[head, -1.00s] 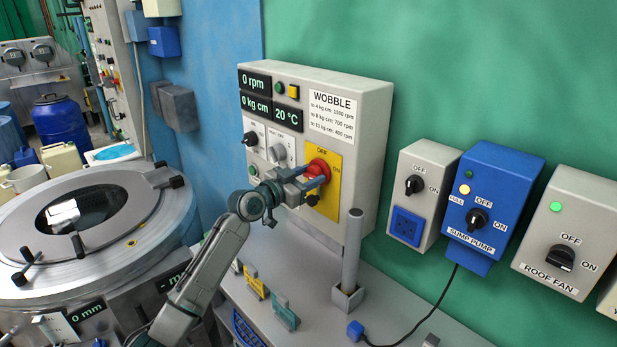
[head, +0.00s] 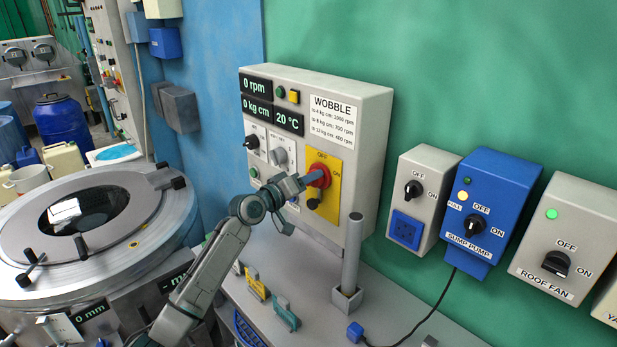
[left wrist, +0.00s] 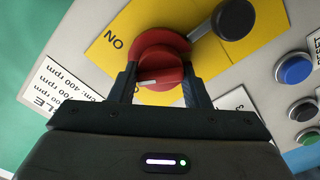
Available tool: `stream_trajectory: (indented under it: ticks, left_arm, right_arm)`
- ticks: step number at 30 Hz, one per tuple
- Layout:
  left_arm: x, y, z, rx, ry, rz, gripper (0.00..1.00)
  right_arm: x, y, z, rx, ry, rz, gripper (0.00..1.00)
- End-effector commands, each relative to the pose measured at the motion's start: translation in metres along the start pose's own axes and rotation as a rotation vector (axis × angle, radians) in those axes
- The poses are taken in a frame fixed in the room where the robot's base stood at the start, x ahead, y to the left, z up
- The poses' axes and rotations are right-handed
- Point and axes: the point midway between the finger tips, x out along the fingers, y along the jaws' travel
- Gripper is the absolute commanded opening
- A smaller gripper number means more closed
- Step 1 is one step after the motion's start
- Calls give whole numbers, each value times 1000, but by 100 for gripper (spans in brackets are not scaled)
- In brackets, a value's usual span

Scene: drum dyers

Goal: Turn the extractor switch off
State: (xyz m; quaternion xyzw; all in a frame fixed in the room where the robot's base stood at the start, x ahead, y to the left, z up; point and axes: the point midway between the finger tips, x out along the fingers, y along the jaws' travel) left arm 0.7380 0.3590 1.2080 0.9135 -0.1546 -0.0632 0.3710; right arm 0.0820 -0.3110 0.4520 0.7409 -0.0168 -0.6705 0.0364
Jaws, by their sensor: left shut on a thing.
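The extractor switch is a red rotary knob (head: 322,170) on a yellow plate (head: 334,187) marked OFF at the top and ON at the right. The plate is on the grey WOBBLE control box. My left gripper (head: 308,181) is shut on the red knob. In the left wrist view the red knob (left wrist: 160,62) sits between the two dark fingers, with a white mark on its face pointing left in that picture. The fingers and wrist partly hide the knob in the head view. A black knob (head: 313,203) sits just below it. My right gripper is not in view.
The grey control box (head: 370,120) also carries displays, smaller knobs and buttons. A grey post (head: 352,250) stands close to its right front. The round drum machine (head: 150,215) is at left. Sump pump (head: 490,200) and roof fan (head: 570,235) switch boxes hang at right.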

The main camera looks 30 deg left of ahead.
Motion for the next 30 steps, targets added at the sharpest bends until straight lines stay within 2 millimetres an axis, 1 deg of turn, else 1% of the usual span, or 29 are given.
stream_trajectory:
  ticks: [1,6,15,21,30]
  left_arm:
    - [0,2,-2,-45,1,0,20]
    - [0,1,-2,-201,1,0,20]
    - [0,0,-1,-416,2,1,20]
    - [0,-1,0,-503,1,1,20]
    - [0,-2,0,-552,1,1,20]
  right_arm:
    - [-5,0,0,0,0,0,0]
    - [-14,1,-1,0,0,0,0]
    - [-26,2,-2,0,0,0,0]
    - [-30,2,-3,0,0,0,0]
    - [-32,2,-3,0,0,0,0]
